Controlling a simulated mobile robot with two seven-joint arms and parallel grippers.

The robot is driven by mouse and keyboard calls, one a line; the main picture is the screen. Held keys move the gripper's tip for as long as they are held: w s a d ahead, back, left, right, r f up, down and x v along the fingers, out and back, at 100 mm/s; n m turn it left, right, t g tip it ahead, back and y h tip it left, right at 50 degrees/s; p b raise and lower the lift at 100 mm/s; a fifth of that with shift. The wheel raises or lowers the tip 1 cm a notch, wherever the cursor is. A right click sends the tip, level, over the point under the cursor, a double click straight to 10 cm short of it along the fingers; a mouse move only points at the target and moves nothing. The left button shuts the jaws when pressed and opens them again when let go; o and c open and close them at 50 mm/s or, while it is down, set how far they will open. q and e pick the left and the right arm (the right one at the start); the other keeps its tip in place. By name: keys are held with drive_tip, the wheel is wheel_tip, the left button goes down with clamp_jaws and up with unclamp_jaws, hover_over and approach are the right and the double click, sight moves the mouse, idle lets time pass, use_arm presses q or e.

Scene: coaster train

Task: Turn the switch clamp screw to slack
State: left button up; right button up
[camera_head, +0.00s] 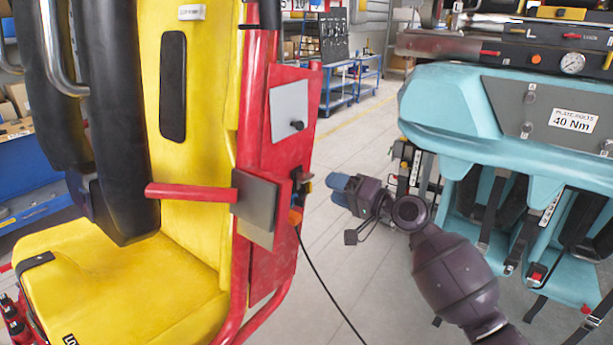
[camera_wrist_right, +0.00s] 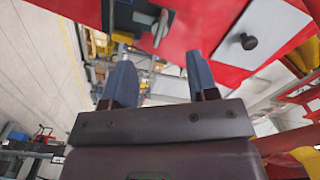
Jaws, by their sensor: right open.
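My right gripper (camera_head: 343,188) is in the gap between the red seat frame and the teal seat unit, its blue fingers toward the red frame. In the right wrist view its two fingers (camera_wrist_right: 161,78) are apart with nothing between them. A small metal and dark fitting (camera_head: 304,184) sits on the edge of the red frame (camera_head: 283,208), a short way left of the fingertips. In the wrist view a dark bracket with a small metal part (camera_wrist_right: 158,26) shows beyond the fingers. I cannot tell for sure which part is the switch clamp screw. My left gripper is out of view.
A grey plate (camera_head: 289,112) with a black knob (camera_head: 297,125) is on the red frame. A black cable (camera_head: 328,292) hangs from the frame to the floor. The yellow seat (camera_head: 120,290) fills the left. The teal unit (camera_head: 440,95) stands right. Floor between them is open.

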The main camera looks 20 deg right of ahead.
sight(310, 179)
drive_tip(key=p+x, duration=0.1)
drive_tip(key=x, duration=0.6)
drive_tip(key=shift+w+a, duration=0.4)
drive_tip(key=shift+w, duration=0.2)
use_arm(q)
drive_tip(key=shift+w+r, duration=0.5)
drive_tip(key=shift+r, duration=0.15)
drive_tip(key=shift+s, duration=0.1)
use_arm(e)
clamp_jaws()
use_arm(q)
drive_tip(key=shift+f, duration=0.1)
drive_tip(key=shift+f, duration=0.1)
